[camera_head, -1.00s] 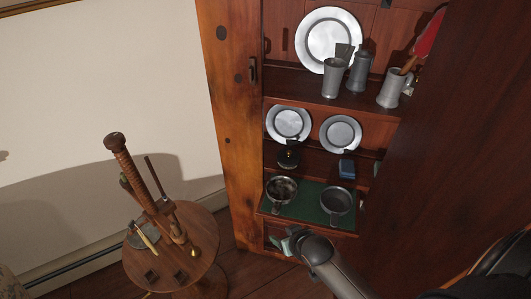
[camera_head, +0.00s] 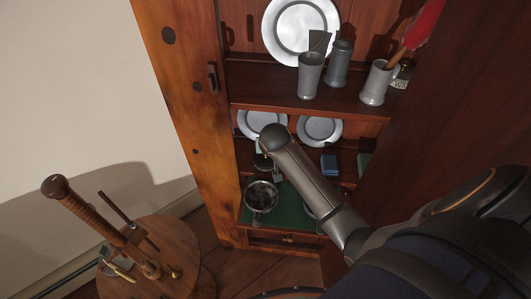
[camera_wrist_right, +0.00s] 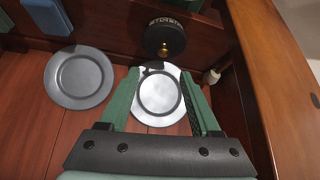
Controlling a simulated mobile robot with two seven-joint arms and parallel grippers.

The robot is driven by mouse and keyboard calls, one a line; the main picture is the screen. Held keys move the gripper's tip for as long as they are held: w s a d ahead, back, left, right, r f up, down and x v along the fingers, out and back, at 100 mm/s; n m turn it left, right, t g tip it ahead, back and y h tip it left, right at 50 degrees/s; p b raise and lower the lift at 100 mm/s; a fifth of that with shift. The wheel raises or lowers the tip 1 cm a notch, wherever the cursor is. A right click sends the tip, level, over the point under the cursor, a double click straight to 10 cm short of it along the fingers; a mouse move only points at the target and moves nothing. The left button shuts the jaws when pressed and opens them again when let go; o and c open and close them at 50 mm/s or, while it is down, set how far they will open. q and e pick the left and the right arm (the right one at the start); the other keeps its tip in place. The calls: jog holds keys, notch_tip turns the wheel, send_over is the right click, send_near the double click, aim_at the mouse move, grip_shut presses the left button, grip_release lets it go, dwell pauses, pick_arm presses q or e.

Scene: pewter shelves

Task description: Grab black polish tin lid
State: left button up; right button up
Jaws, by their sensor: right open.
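The black polish tin (camera_wrist_right: 165,40), with pale lettering round its rim and a small gold-coloured piece, sits beyond the fingertips at the top middle of the right wrist view. In the head view, the tin (camera_head: 262,162) shows as a small dark shape on the lower shelf, in front of the left plate. I cannot tell lid from body. My right gripper (camera_wrist_right: 160,74) is open, with its green fingers apart and nothing between them; a plate shows behind the gap. In the head view my own wrist mostly hides this gripper. My left gripper is not in view.
Two pewter plates (camera_head: 320,130) (camera_wrist_right: 80,77) lean at the back of the tin's shelf. A blue box (camera_head: 329,165) stands to the right. A pewter cup (camera_head: 261,196) stands on the green mat below. The cabinet's wooden side (camera_wrist_right: 270,70) is close at right in the wrist view.

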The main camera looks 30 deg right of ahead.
send_over(268, 165)
notch_tip(268, 165, down, 5)
jog(key=shift+s+b, duration=0.1)
jog(key=shift+b, duration=0.3)
jog(key=shift+w+a+b+x, duration=0.1)
jog(key=shift+b+x, duration=0.2)
jog(key=shift+x, duration=1)
jog(key=shift+w+a+b+x, duration=0.15)
jog(key=shift+b+x, duration=0.1)
jog(key=shift+x, duration=1)
grip_shut()
